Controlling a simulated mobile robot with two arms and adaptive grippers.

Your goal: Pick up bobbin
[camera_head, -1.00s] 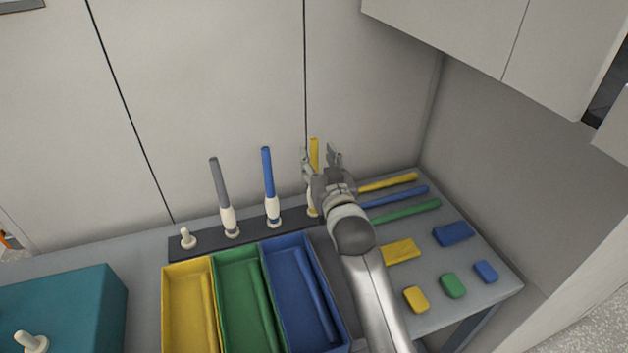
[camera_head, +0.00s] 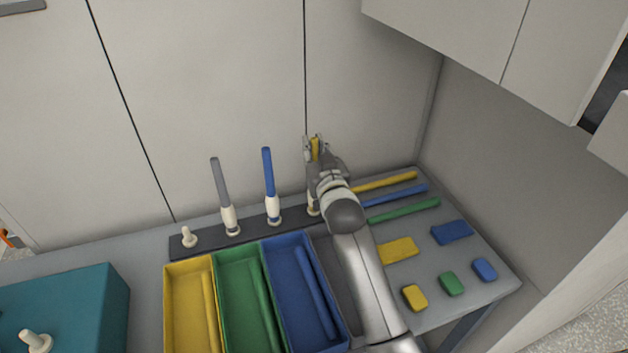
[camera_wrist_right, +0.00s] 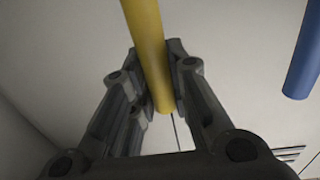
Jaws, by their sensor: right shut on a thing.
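My right gripper (camera_head: 314,150) is shut on the upper part of the yellow bobbin (camera_head: 316,146), which stands upright at the right end of the dark rack (camera_head: 205,236). In the right wrist view the fingers (camera_wrist_right: 160,95) press on both sides of the yellow rod (camera_wrist_right: 145,40). The bobbin's lower part is mostly hidden behind my gripper; a bit of its pale base shows. A grey bobbin (camera_head: 221,185) and a blue bobbin (camera_head: 268,175) stand in the rack to the left. My left gripper is not in view.
An empty pale peg (camera_head: 188,237) is at the rack's left end. Yellow (camera_head: 172,310), green (camera_head: 228,310) and blue (camera_head: 283,300) trays, each holding a rod, stand in front. Loose rods and small blocks lie right of my arm. A teal box (camera_head: 85,300) is at left.

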